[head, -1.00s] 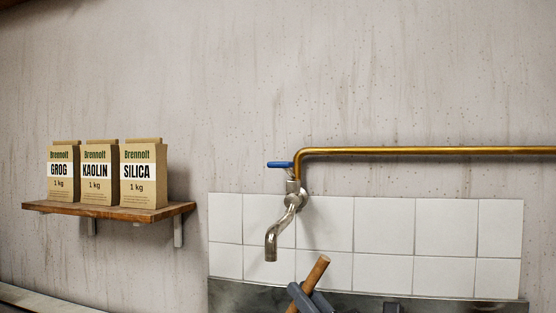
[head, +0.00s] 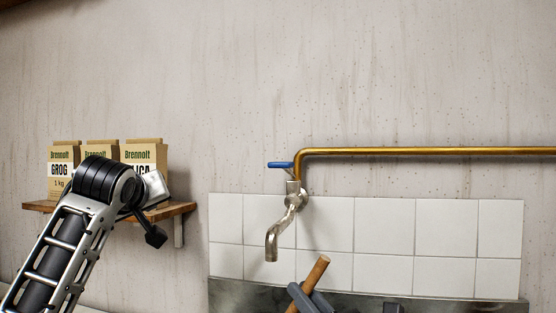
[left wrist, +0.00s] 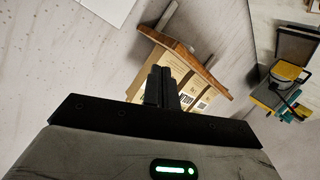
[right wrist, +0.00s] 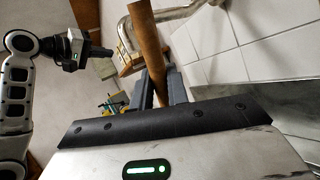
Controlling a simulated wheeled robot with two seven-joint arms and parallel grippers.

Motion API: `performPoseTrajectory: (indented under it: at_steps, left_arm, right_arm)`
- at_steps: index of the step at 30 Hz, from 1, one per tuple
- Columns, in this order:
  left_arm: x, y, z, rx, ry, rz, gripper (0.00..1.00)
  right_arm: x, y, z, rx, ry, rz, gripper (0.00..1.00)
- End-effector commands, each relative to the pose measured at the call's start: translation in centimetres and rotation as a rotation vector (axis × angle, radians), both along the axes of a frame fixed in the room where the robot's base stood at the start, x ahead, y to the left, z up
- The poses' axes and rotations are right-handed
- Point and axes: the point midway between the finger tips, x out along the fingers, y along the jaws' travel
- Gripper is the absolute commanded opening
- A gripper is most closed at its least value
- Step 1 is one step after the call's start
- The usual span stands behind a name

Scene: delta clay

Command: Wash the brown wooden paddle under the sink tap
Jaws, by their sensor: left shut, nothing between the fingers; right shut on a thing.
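The steel tap (head: 272,242) with a blue lever (head: 280,165) hangs on the tiled wall, and its spout points down. My right gripper (head: 308,298) is shut on the brown wooden paddle (head: 318,268), just below and right of the spout. Only a tilted, rod-like part of the paddle shows in the head view; the rest is hidden or out of frame. The paddle also stands between the fingers in the right wrist view (right wrist: 148,45), near the tap's curved metal. My left gripper (head: 154,236) is shut and empty, left of the tap, in front of the shelf. No water shows.
A wooden shelf (head: 182,210) with several paper bags (head: 62,160) is on the wall behind my left arm. A brass pipe (head: 430,151) runs right from the tap. White tiles (head: 382,225) stand close behind. The wall space between shelf and tap is clear.

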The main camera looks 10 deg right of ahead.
Motion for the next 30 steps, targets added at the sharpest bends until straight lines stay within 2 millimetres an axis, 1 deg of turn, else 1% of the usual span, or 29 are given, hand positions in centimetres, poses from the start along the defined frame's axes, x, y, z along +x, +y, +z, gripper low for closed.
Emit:
performPoseTrajectory:
  at_steps: [1, 3, 5, 6, 8, 9, 12, 15, 18, 21, 24, 30]
  left_arm:
    - [-0.7, -2.1, 2.2, 0.020, -0.020, -0.051, 0.00]
    - [-1.8, -4.8, 4.7, 0.050, -0.038, -0.119, 0.00]
    - [-2.9, -7.2, 6.7, 0.081, -0.053, -0.179, 0.00]
    - [-3.8, -8.7, 8.0, 0.103, -0.064, -0.218, 0.00]
    - [-5.2, -11.0, 9.9, 0.143, -0.079, -0.273, 0.00]
    - [-6.1, -12.4, 11.0, 0.168, -0.088, -0.309, 0.00]
    - [-8.6, -15.6, 13.4, 0.237, -0.107, -0.386, 0.00]
    - [-10.9, -18.1, 15.0, 0.300, -0.122, -0.446, 0.00]
    - [-12.5, -19.8, 16.0, 0.347, -0.130, -0.488, 0.00]
    - [-13.5, -20.7, 16.5, 0.376, -0.134, -0.511, 0.00]
    - [-13.9, -21.1, 16.6, 0.389, -0.134, -0.519, 0.00]
    - [-13.9, -21.1, 16.6, 0.389, -0.135, -0.520, 0.00]
  right_arm:
    - [0.0, 0.0, 0.0, 0.001, -0.001, 0.000, 0.00]
    - [0.0, 0.0, 0.0, 0.001, -0.001, 0.000, 0.00]
    - [0.0, 0.0, 0.0, 0.001, -0.001, 0.000, 0.00]
    - [0.0, 0.0, 0.0, 0.001, -0.001, 0.000, 0.00]
    - [0.0, 0.0, 0.0, 0.001, -0.001, 0.000, 0.00]
    - [0.0, 0.0, 0.0, 0.001, -0.001, 0.000, 0.00]
    - [0.0, 0.0, 0.0, 0.001, -0.001, 0.000, 0.00]
    - [0.0, 0.0, 0.0, 0.001, -0.001, 0.000, 0.00]
    - [0.0, 0.0, 0.0, 0.001, -0.001, 0.000, 0.00]
    - [0.0, 0.0, 0.0, 0.001, -0.001, 0.000, 0.00]
    - [0.0, 0.0, 0.0, 0.001, -0.001, 0.000, 0.00]
    - [0.0, 0.0, 0.0, 0.001, -0.001, 0.000, 0.00]
